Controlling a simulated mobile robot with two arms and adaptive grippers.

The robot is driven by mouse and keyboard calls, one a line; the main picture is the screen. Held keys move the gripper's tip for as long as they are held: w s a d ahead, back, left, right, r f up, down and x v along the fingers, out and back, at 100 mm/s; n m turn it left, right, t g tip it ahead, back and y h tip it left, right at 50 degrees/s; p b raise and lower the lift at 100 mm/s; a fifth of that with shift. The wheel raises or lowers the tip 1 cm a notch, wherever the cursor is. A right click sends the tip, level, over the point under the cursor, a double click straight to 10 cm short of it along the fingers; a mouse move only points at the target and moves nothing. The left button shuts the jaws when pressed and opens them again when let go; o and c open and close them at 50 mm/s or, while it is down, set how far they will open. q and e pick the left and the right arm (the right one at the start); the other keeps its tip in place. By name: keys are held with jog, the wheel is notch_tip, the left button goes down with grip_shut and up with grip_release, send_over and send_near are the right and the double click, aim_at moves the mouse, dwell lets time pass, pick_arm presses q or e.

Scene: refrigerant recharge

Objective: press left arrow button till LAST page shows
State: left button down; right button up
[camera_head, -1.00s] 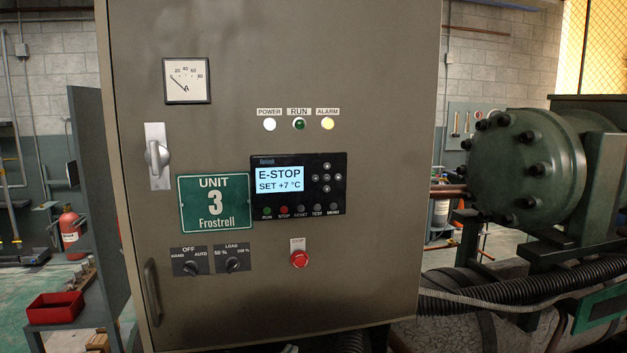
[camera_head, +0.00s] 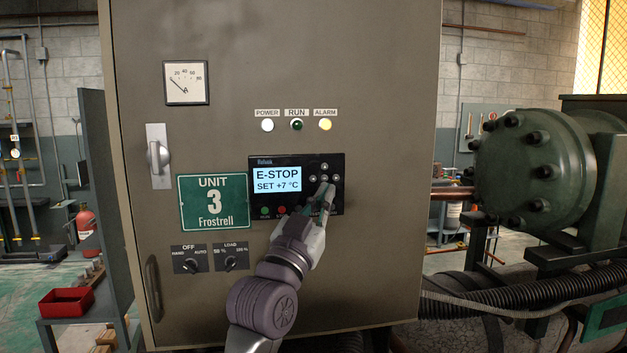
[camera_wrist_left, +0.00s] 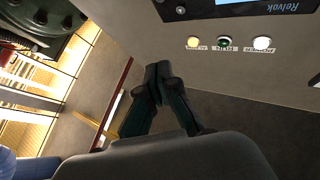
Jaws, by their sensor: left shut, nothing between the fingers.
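The control panel (camera_head: 256,207) is a black box on the grey cabinet door. Its lit display (camera_head: 278,180) reads "E-STOP" and "SET +7 °C". The left arrow button (camera_head: 313,179) is a small round button right of the display, with the up button (camera_head: 324,166) and right button (camera_head: 337,179) around it. My left gripper (camera_head: 326,186) is shut and empty, its tips over the lower part of the arrow cluster and hiding the down button. I cannot tell whether it touches. In the wrist view, the shut fingertips (camera_wrist_left: 158,72) point toward the panel (camera_wrist_left: 180,10). My right gripper is not visible.
Lamps (camera_head: 297,125) sit above the panel. Rotary switches (camera_head: 210,258) and a green Unit 3 sign (camera_head: 213,202) are to the left. A green compressor (camera_head: 535,165) stands at right.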

aim_at(313, 178)
pick_arm(q)
jog(key=shift+w, duration=0.15)
jog(key=w, duration=0.2)
jog(key=w+a+b, duration=0.1)
jog(key=w, duration=0.5)
jog(key=shift+a+b, duration=0.35)
jog(key=shift+w, duration=0.25)
dwell(1.1)
jog(key=shift+w+a, duration=0.1)
jog(key=shift+w, duration=0.3)
